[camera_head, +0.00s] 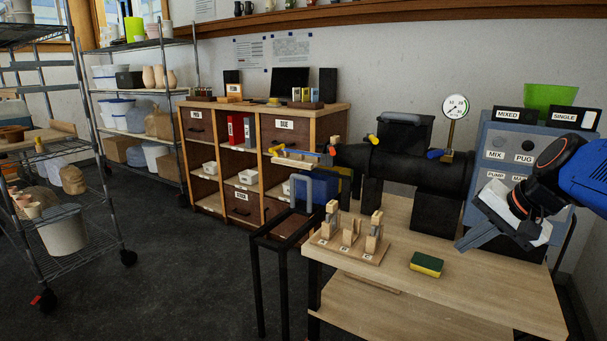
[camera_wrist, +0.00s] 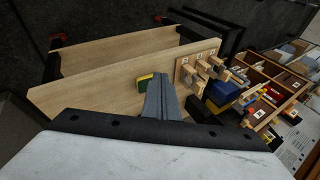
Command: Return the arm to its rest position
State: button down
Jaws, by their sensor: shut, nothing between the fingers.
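My arm enters from the right edge of the head view, with a blue link and a dark wrist with an orange ring. My gripper (camera_head: 460,244) is at its end, pointing down and left above the right part of the wooden table (camera_head: 480,290). Its fingers are together and hold nothing. In the wrist view the shut gripper (camera_wrist: 158,78) covers part of the tabletop and of the sponge.
A yellow-green sponge (camera_head: 426,264) and a wooden stand with upright pieces (camera_head: 350,240) are on the table. A black machine with a gauge (camera_head: 455,106) and a grey control panel (camera_head: 520,150) stand behind. Open floor (camera_head: 170,270) lies left.

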jog(key=s+a+f+n+h, duration=0.1)
jog(key=s+a+f+n, duration=0.1)
jog(key=s+f+n, duration=0.1)
jog(key=s+a+f+n+g+h, duration=0.1)
jog(key=s+a+f+n, duration=0.1)
jog(key=s+f, duration=0.3)
jog(key=s+a+f+n, duration=0.2)
jog(key=s+f+n, duration=0.1)
jog(key=s, duration=0.5)
jog(key=shift+a+f+n+h, duration=0.25)
jog(key=shift+f+n+h, duration=0.15)
jog(key=shift+f, duration=0.3)
